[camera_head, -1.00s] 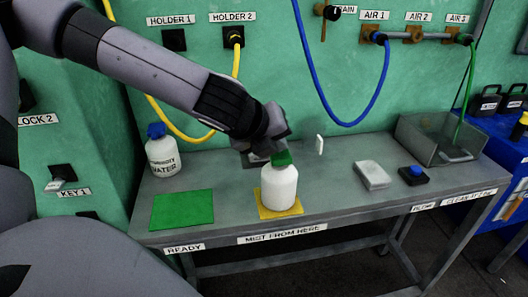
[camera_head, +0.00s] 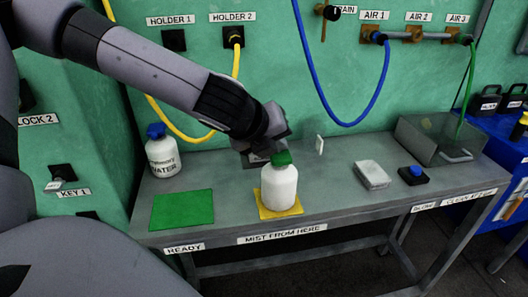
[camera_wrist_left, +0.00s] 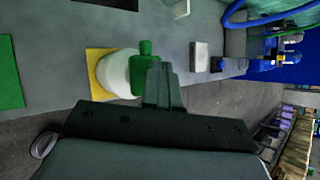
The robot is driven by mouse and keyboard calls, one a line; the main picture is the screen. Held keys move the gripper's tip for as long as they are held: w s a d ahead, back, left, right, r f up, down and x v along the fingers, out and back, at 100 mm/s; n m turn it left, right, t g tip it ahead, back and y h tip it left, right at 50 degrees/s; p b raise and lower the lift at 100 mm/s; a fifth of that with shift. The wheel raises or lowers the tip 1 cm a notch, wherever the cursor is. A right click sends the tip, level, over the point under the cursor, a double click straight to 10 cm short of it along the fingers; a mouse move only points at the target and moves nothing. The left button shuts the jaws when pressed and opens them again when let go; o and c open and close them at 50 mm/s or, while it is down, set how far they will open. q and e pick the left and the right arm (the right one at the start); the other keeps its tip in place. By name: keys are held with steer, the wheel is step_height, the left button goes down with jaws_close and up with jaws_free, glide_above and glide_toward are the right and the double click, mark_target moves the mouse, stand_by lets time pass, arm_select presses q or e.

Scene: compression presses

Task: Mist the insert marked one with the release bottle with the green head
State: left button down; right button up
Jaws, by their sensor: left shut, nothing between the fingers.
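The white release bottle with the green head (camera_head: 279,187) stands upright on a yellow mat (camera_head: 266,211) at the bench front. It also shows in the left wrist view, its green head (camera_wrist_left: 145,68) right beside my fingers. My left gripper (camera_wrist_left: 162,80) is shut and empty; in the head view it is just behind and above the bottle's head, partly hidden by the wrist. I cannot tell whether the fingers touch the head. A small upright pale plate (camera_head: 319,145) stands behind and right of the bottle; no mark "one" is readable on it. My right gripper is not in view.
A blue-capped water bottle (camera_head: 162,152) stands at the bench's left, behind a green mat (camera_head: 183,209). Yellow and blue hoses hang behind.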

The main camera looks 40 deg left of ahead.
mark_target(276, 155)
arm_select(q)
steer(key=shift+f, duration=0.15)
steer(key=shift+f+b, duration=0.35)
steer(key=shift+r, duration=0.1)
stand_by(0.3)
steer(key=shift+r+p, duration=0.35)
steer(key=shift+p, duration=0.15)
step_height(276, 155, up, 6)
steer(key=p, duration=0.6)
steer(key=shift+r, duration=0.1)
stand_by(2.3)
